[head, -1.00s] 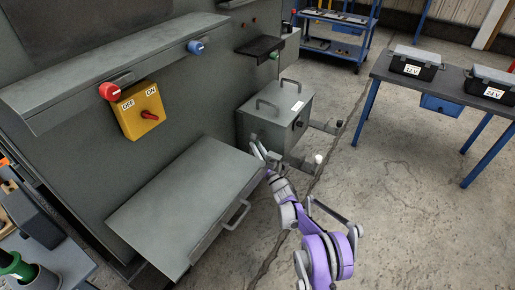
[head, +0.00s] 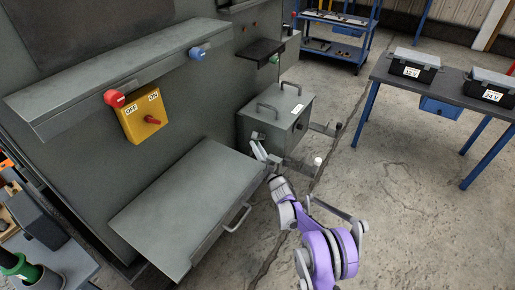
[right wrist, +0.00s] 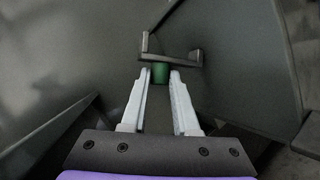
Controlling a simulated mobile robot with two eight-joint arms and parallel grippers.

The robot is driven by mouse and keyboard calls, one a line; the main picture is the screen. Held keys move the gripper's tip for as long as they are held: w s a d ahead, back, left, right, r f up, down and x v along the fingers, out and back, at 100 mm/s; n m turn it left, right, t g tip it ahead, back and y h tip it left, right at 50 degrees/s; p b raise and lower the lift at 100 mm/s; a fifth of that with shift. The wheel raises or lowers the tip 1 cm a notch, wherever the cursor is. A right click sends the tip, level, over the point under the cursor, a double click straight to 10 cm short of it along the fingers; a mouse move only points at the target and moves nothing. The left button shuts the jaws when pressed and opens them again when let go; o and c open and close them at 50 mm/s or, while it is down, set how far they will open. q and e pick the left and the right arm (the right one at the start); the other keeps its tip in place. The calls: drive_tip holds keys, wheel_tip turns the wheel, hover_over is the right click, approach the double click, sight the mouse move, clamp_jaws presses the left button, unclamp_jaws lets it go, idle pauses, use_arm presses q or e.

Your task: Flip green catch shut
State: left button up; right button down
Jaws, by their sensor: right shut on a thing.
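The green catch (right wrist: 160,73) is a small green piece below a dark angled bracket (right wrist: 172,56) in the right wrist view. My right gripper (right wrist: 160,76) has its two pale fingers on either side of it, shut on it. In the head view the right gripper (head: 260,150) reaches in low between the grey box with handles and the grey flat-topped unit. The catch is hidden there, and I cannot tell how far it is turned. My left gripper is not in view.
A grey box with handles (head: 262,128) stands behind my right gripper; a grey flat-topped unit (head: 185,200) with a front handle is at left. A yellow OFF/ON switch box (head: 133,125) and a green knob (head: 274,59) are above. Open floor (head: 400,190) lies right.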

drive_tip(key=c, duration=0.7)
unclamp_jaws()
drive_tip(key=shift+o, duration=0.2)
drive_tip(key=p+v, duration=0.1)
drive_tip(key=v, duration=0.9)
drive_tip(key=shift+s+d+p, duration=0.2)
drive_tip(key=shift+s+p, duration=0.15)
drive_tip(key=shift+f, duration=0.1)
